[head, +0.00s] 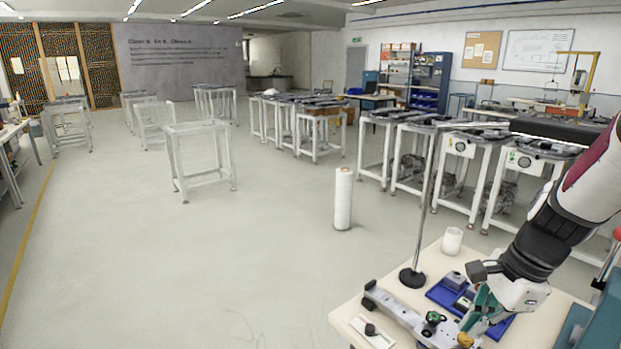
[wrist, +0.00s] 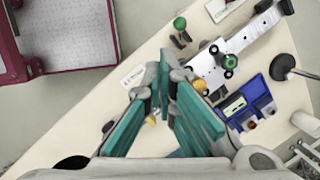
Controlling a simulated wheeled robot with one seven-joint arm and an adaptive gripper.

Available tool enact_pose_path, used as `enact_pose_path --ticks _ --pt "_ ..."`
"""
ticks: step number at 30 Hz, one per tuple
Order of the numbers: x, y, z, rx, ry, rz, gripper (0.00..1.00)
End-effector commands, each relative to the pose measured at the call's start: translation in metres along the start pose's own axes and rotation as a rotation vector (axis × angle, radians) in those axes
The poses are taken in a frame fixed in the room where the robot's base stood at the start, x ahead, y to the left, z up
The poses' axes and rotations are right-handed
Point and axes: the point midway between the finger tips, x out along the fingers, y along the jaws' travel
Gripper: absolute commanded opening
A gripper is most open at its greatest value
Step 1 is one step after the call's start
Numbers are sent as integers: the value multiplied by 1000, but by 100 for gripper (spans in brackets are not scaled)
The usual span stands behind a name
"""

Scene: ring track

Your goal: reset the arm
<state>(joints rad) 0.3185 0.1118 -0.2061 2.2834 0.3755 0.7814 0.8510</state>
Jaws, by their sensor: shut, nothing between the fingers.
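My arm comes in from the right in the head view and reaches down over the pale table (head: 555,315). My gripper (head: 474,322) is low above the table, by the blue tray and the metal fixture. In the wrist view its teal fingers (wrist: 168,85) come together at the tips with nothing held. The table top (wrist: 90,125) lies beneath them. I cannot tell the exact height of the fingertips above it.
A metal fixture with a green knob (wrist: 230,61), a blue tray of small parts (wrist: 248,100) and a yellow-orange knob (wrist: 201,86) lie close to my gripper. A thin pole (head: 428,200) and a white cup (head: 452,240) stand on the table. Open floor (head: 200,260) lies left.

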Motion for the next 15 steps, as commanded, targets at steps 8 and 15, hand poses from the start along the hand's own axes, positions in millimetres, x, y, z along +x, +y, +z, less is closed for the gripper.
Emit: enact_pose_path --ticks 8,15 --pt "-64 29 78 -665 90 -79 0" --pt "-103 72 121 -1209 233 -113 0"
